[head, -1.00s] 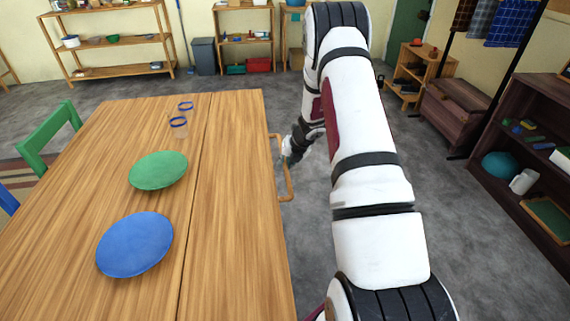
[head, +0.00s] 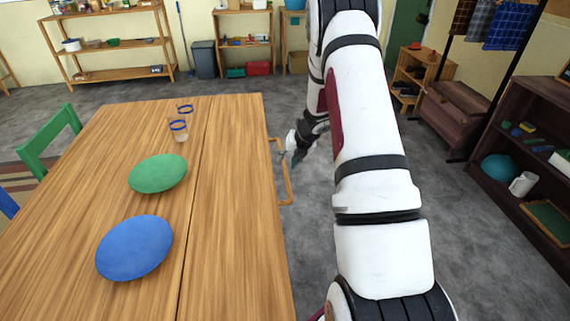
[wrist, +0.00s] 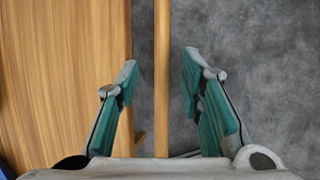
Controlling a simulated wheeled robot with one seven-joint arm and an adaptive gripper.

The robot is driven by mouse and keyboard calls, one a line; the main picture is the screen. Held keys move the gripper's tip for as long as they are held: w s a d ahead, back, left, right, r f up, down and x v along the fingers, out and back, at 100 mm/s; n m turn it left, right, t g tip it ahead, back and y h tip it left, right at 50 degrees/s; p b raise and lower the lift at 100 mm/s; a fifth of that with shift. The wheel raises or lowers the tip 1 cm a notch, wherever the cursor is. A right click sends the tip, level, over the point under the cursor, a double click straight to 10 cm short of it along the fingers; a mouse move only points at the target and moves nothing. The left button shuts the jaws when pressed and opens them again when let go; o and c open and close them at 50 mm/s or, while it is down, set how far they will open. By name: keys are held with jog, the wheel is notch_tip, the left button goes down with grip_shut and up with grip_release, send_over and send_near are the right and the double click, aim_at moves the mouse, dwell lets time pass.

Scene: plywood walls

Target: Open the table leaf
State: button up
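The wooden table (head: 100,205) fills the left of the head view, with a seam running lengthwise. The leaf (head: 236,200) is the strip right of that seam; it lies level with the rest of the top. A wooden bar handle (head: 288,188) sticks out from the leaf's right edge. My gripper (head: 290,158) is beside the handle in the head view. In the wrist view my gripper (wrist: 158,75) is open, its two green-padded fingers on either side of the handle bar (wrist: 161,60). Gaps show between the bar and both fingers. The leaf's edge (wrist: 118,40) is left of them.
A green plate (head: 158,173), a blue plate (head: 135,247) and two blue-rimmed cups (head: 178,131) stand on the table, left of the seam. A green chair (head: 48,142) is at the far left side. A dark shelf (head: 520,150) stands at right. Grey floor lies between.

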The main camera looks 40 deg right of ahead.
jog(key=v, duration=0.7)
jog(key=shift+s+r, duration=0.15)
jog(key=shift+r, duration=0.25)
jog(key=s+a+r+n+y+p, duration=0.1)
jog(key=s+a+r+n, duration=0.4)
jog(key=a+r+n, duration=0.55)
jog(key=s+a+r+n+y+p, duration=0.1)
jog(key=s+a+r+n, duration=0.3)
jog(key=a+r+n, duration=0.7)
jog(key=s+a+r+n+h, duration=0.1)
jog(key=s+a+r+n, duration=0.1)
jog(key=s+n, duration=0.5)
jog(key=s+a+r+n+g+h+p, duration=0.1)
jog(key=s+a+r+n, duration=0.2)
jog(key=s+n, duration=0.4)
jog(key=s+a+r+n+p, duration=0.1)
jog(key=s+a+r+n, duration=0.2)
jog(key=s+n, duration=0.4)
jog(key=s, duration=0.3)
jog(key=shift+s+g+h, duration=0.15)
jog(key=shift+g+h, duration=0.15)
jog(key=shift+h, duration=0.1)
